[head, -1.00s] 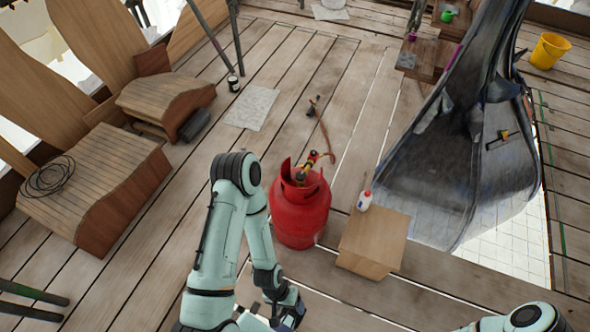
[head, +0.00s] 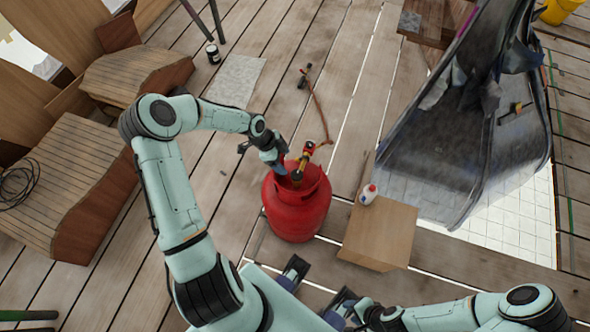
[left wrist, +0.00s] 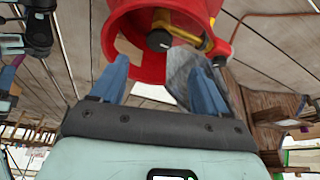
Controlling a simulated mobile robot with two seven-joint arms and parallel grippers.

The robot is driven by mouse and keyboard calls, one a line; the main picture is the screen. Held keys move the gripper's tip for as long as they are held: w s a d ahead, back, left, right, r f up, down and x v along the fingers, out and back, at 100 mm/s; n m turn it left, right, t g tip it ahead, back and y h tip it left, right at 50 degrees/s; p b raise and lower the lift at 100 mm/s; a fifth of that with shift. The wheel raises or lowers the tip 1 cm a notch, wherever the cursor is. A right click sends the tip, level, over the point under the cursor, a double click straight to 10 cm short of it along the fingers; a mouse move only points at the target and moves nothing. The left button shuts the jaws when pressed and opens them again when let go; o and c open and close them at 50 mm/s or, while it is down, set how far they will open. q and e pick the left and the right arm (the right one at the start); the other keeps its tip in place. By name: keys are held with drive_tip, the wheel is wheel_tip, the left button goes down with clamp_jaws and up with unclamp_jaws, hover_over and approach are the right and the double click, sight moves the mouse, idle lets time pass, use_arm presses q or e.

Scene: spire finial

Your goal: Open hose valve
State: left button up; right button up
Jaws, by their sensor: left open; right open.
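A red gas bottle (head: 296,213) stands upright on the plank floor. A brass and yellow-red valve fitting (head: 309,150) sits at its top inside the red collar. In the left wrist view the fitting shows a yellow body (left wrist: 192,36) and a round black knob (left wrist: 159,40). My left gripper (head: 279,166) is open at the left side of the collar. Its blue fingers (left wrist: 160,85) point toward the collar, apart, with nothing visibly held between them. My right gripper (head: 343,302) is open low in the head view, away from the bottle.
A reddish hose (head: 321,118) runs from the fitting to a torch-like tool (head: 305,77) on the floor. A wooden box (head: 380,235) with a white, red-capped bottle (head: 368,194) stands right of the gas bottle. A large dark metal form (head: 440,160) rises further right.

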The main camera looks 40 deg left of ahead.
sight(296, 174)
use_arm(q)
drive_tip(key=b+x, duration=0.1)
drive_tip(key=x, duration=0.9)
drive_tip(key=shift+d, duration=0.1)
drive_tip(key=shift+c, duration=0.2)
drive_tip(key=c, duration=1)
